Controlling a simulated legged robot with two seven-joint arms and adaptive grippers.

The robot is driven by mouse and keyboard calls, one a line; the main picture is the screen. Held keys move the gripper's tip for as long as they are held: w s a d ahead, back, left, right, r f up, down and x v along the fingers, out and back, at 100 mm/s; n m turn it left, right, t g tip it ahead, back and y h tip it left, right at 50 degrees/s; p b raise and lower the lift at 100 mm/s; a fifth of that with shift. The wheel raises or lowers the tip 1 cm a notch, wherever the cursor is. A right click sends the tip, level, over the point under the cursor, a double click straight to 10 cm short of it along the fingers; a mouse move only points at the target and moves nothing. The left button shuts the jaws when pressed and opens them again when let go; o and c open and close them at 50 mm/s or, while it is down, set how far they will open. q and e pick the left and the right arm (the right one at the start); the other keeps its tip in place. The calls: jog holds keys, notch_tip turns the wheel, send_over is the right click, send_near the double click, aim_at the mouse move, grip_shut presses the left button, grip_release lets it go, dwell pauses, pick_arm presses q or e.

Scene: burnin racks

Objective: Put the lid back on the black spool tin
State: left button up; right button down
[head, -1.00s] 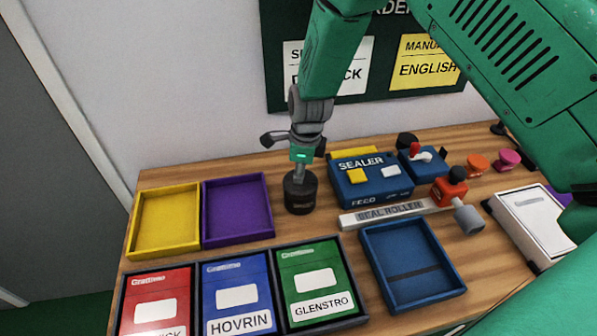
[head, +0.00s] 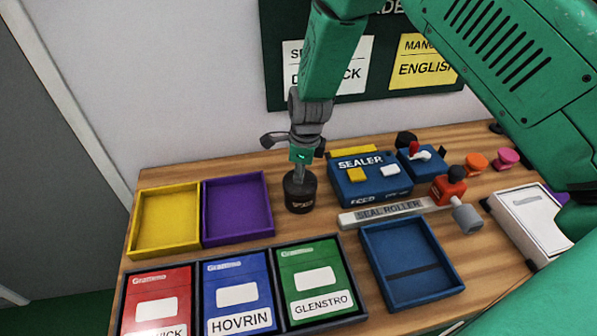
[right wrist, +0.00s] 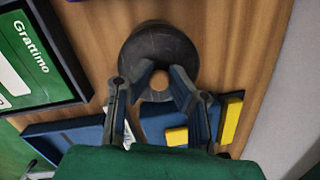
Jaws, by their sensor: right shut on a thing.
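The black spool tin (head: 299,193) stands upright on the wooden bench, right of the purple tray. Its dark round lid (right wrist: 155,42) fills the top of the right wrist view, with a light round knob (right wrist: 159,82) on it. My right gripper (head: 299,174) points down onto the tin from above. In the right wrist view its fingers (right wrist: 160,78) are shut on the knob. The lid lies over the tin's top with no clear gap, but I cannot tell whether it is fully seated. My left gripper is not in view.
A yellow tray (head: 139,250) and a purple tray (head: 206,243) lie left of the tin. A blue sealer box (head: 375,195) stands close on its right, with a seal roller bar (head: 388,213) in front. Red, blue and green packs fill the front rack (head: 118,300).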

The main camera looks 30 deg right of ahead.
dwell(0.7)
jog(key=c, duration=1)
grip_release()
jog(key=shift+o, duration=0.2)
jog(key=shift+r+p, duration=0.1)
jog(key=shift+p, duration=0.25)
jog(key=shift+r+p, duration=3.05)
jog(key=shift+r, duration=0.4)
grip_shut()
